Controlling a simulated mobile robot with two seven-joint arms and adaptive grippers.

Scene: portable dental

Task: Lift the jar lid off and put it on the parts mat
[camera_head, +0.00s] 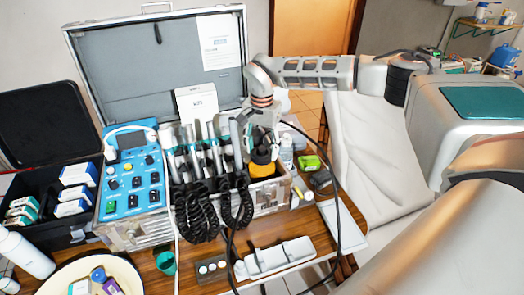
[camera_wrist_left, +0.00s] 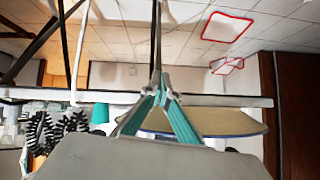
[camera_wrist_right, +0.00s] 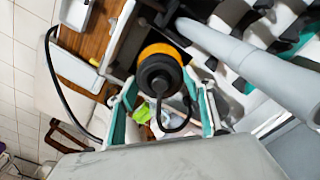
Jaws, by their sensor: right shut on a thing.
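An orange jar (camera_head: 262,160) with a black top stands at the right end of the open case, among the instrument holders. In the right wrist view its round black top, which looks like the jar lid (camera_wrist_right: 158,76), lies between the fingers of my right gripper (camera_wrist_right: 162,90), with the orange (camera_wrist_right: 160,50) showing behind it. My right gripper (camera_head: 250,135) is shut on this lid; the finger contact is partly hidden. Whether the lid is clear of the jar cannot be told. A flat pale grey slab, perhaps the parts mat (camera_head: 343,226), lies at the table's right edge. My left gripper (camera_wrist_left: 161,92) is shut, away from the jar.
A blue control panel (camera_head: 132,185), upright handpieces (camera_head: 200,150) and coiled black cords (camera_head: 195,215) crowd the left of the jar. A black cable hangs across the table front. A white tray (camera_head: 275,258), a green object (camera_head: 309,162) and a round dish (camera_head: 60,280) are nearby.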

